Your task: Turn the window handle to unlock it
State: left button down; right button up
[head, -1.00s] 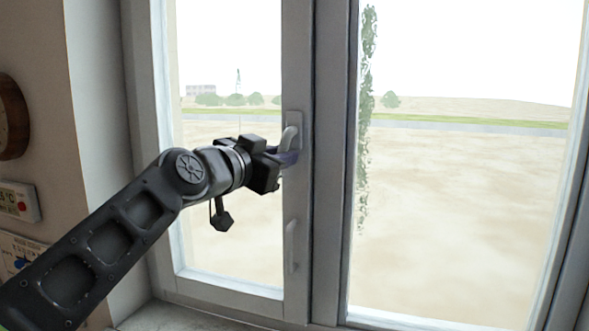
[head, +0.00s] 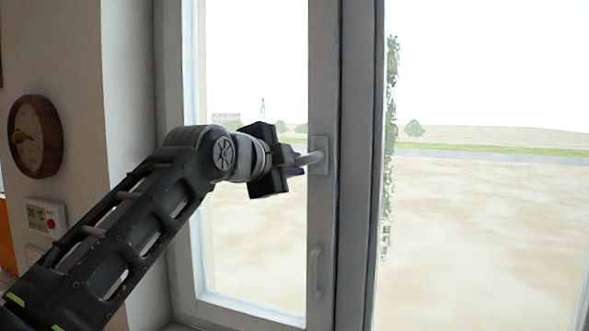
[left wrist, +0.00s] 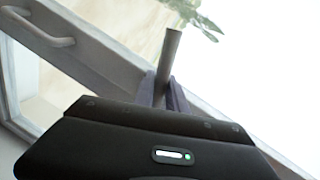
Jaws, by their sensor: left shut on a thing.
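The window handle (head: 316,157) is a light grey lever on a plate on the window's middle frame. In the head view it points left from its plate, about level. My left gripper (head: 297,161) is shut on the lever, its black body just left of the frame. In the left wrist view the handle (left wrist: 172,48) stands up between the fingers of my left gripper (left wrist: 164,92). The grip itself is partly hidden by the gripper. The window sash (head: 323,220) looks closed. My right gripper is not in view.
A fixed pull handle (head: 315,272) sits lower on the same frame. A round wooden clock (head: 36,137) and a thermostat (head: 45,216) hang on the wall at left. Free space lies in front of the right pane.

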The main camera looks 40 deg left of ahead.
pick_arm(q)
jog(key=shift+r+m+y+p, duration=0.2)
jog(key=shift+r+m, duration=0.2)
jog(key=shift+m, duration=0.4)
jog(key=shift+r+m+y+p, duration=0.2)
jog(key=shift+r+m, duration=0.15)
jog(key=shift+m, duration=0.45)
jog(key=c, duration=1.3)
grip_release()
jog(key=shift+c, duration=0.2)
jog(key=shift+s, duration=0.1)
jog(key=b+v, duration=0.1)
jog(key=v, duration=0.6)
jog(key=shift+s+r+b, duration=0.15)
jog(key=shift+s+b, duration=0.15)
jog(key=shift+d, duration=0.1)
